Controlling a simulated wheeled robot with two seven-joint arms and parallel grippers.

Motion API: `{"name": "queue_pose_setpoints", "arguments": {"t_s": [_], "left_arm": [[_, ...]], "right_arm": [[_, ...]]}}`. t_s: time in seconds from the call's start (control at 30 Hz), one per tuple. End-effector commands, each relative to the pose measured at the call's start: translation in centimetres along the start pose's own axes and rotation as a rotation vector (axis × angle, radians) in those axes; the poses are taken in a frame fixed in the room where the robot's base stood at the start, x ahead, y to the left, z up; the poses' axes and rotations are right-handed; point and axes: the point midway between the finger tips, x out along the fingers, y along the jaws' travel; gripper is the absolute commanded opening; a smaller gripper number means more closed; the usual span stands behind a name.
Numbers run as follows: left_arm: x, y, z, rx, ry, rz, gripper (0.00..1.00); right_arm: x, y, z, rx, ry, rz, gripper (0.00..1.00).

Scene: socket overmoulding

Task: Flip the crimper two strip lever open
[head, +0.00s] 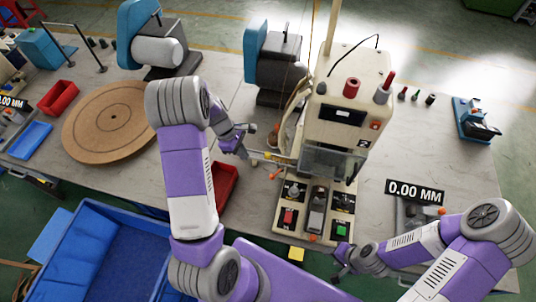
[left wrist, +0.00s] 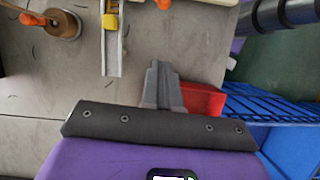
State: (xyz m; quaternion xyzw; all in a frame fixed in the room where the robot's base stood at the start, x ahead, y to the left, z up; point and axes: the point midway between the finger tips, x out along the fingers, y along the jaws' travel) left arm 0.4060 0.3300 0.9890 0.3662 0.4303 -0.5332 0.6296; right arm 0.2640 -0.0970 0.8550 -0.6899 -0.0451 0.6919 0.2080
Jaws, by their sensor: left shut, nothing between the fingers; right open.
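A beige crimping machine (head: 345,110) stands mid-table, with a clear guard and a front control panel. At its left side a rail with a yellow piece (head: 268,156) and an orange-knobbed lever (head: 278,173) stick out. I cannot tell the lever's exact position. In the left wrist view the yellow piece (left wrist: 110,22) sits on the pale rail (left wrist: 113,50), and an orange knob (left wrist: 163,4) shows at the top edge. My left gripper (head: 246,141) is shut and empty, just left of the rail; its fingers (left wrist: 162,82) point toward the knob. My right gripper (head: 343,260) is open near the machine's front right.
A red bin (head: 224,184) lies left of the machine, below my left gripper. Blue crates (head: 105,245) stand at the front left. A round wooden turntable (head: 85,125) is further left. A spool with an orange top (left wrist: 60,24) stands left of the rail.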

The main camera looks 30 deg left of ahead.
Motion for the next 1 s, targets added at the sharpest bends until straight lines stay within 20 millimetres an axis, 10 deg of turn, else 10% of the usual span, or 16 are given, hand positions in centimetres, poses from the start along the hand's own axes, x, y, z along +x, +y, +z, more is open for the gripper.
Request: {"name": "queue_pose_setpoints", "arguments": {"t_s": [0.17, 0.6, 1.0], "left_arm": [[0.6, 0.2, -0.1, -0.032, -0.012, 0.002, 0.00], [9.7, 0.1, 0.0, -0.029, -0.012, -0.001, 0.00], [10.8, 0.3, 3.8, -0.025, -0.010, 0.003, 0.00]], "right_arm": [[0.0, 0.0, 0.1, 0.001, -0.002, 0.000, 0.43], [0.7, 0.3, 0.0, 0.001, -0.002, 0.000, 0.43], [-0.1, 0.0, 0.1, 0.000, -0.001, 0.000, 0.43]]}}
